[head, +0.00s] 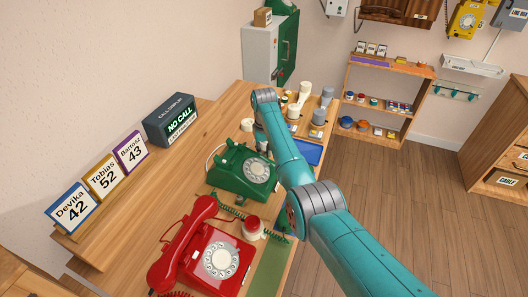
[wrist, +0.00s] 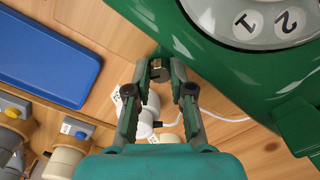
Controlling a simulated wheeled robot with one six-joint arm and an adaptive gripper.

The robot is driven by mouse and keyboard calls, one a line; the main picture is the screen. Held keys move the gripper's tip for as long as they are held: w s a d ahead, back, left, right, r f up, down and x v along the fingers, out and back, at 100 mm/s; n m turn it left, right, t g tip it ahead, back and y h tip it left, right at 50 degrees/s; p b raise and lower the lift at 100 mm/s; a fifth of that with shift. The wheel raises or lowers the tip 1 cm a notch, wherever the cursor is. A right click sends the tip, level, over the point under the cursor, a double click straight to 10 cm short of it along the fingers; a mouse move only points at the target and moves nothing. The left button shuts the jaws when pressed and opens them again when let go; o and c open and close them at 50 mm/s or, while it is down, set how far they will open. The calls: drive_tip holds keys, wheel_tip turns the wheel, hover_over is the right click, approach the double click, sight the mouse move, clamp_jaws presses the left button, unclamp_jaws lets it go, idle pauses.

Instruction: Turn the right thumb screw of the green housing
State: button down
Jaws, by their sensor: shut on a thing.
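The green housing (head: 236,176) is a green dial phone on the wooden table in the head view. Its green side and part of its dial fill the upper right of the wrist view (wrist: 240,75). A small metal thumb screw (wrist: 160,68) stands at the edge of the green housing in the wrist view. My gripper (wrist: 160,76) has its two fingertips on either side of this screw and is shut on it.
A red dial phone (head: 213,262) stands in front of the green one. A blue tray (wrist: 45,57) lies left of my gripper in the wrist view. White bulb-like parts (wrist: 147,115) and a white cord (wrist: 228,119) lie close to the fingers. Name cards (head: 103,176) line the table's left side.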

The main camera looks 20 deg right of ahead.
sight(264, 153)
idle(0.4)
drive_tip(key=c, duration=1)
unclamp_jaws()
drive_tip(key=shift+r, duration=4)
